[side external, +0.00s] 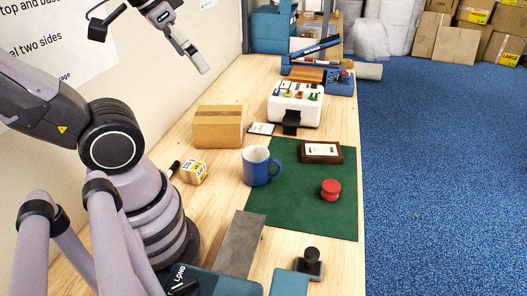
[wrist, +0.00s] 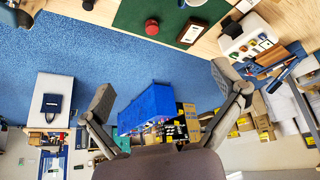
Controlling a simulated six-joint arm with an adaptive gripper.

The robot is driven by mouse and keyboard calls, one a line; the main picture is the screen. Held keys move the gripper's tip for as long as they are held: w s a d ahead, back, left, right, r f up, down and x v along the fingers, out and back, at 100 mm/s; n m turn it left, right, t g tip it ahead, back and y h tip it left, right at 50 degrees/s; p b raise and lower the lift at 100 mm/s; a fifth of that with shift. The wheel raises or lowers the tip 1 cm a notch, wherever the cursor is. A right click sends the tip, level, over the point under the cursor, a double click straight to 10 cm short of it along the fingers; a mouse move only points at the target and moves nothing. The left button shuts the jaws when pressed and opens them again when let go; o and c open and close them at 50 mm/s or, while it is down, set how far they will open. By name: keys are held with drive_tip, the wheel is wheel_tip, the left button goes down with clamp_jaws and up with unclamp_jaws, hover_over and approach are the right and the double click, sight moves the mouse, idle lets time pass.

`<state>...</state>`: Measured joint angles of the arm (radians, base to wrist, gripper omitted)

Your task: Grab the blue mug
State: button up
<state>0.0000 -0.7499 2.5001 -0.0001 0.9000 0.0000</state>
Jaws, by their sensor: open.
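The blue mug (side external: 257,167) stands upright at the left edge of the green mat (side external: 300,210) in the side external view, its handle to the right. Its inside looks pale. My gripper (side external: 201,66) is high above the table near the wall, well above and apart from the mug. In the wrist view my gripper (wrist: 165,95) has its fingers spread wide with nothing between them.
A cardboard box (side external: 218,127) and a small yellow-labelled box (side external: 194,172) stand left of the mug. A framed card (side external: 322,152) and a red round object (side external: 331,189) lie on the mat. A white machine (side external: 294,104) stands behind. A grey plate (side external: 238,245) lies in front.

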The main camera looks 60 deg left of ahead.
idle(0.3)
drive_tip(key=w+a+f+n+g+h, duration=0.45)
drive_tip(key=w+f+n+h, duration=0.25)
drive_tip(key=w+f+n, duration=0.45)
drive_tip(key=n+t+h, duration=0.3)
drive_tip(key=n+t, duration=0.5)
drive_tip(key=n, duration=0.7)
approach(268, 161)
drive_tip(key=x, duration=0.7)
drive_tip(key=shift+w+a+f, duration=0.2)
drive_tip(key=shift+a+f, duration=0.1)
drive_tip(key=shift+a, duration=0.1)
drive_tip(key=c, duration=1)
